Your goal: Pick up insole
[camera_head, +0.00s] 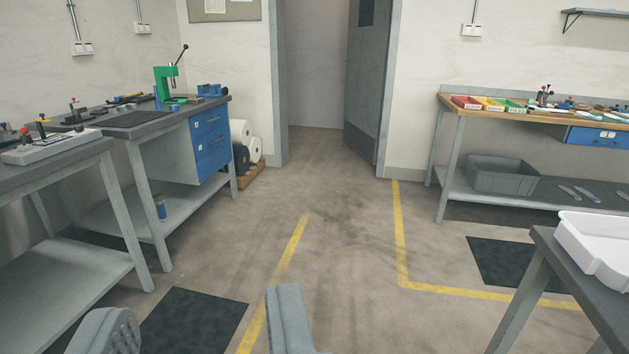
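My gripper (197,318) shows at the bottom left of the view. Its two grey fingers stand wide apart, with only floor and a dark mat visible between them. Several small, flat, grey-green insole-shaped pieces (571,194) lie on the lower shelf of the right-hand workbench, far from my gripper. They are too small to tell for sure whether they are insoles. No other insole shows clearly. A white tray (590,243) sits on a dark table at the right edge; its inside is mostly cut off.
Workbenches with tools line the left, one bearing a green press (166,83). The wooden-topped right bench (460,113) has a grey crate (500,175) underneath. A dark table (560,265) juts in at lower right. The central floor is clear up to the open doorway.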

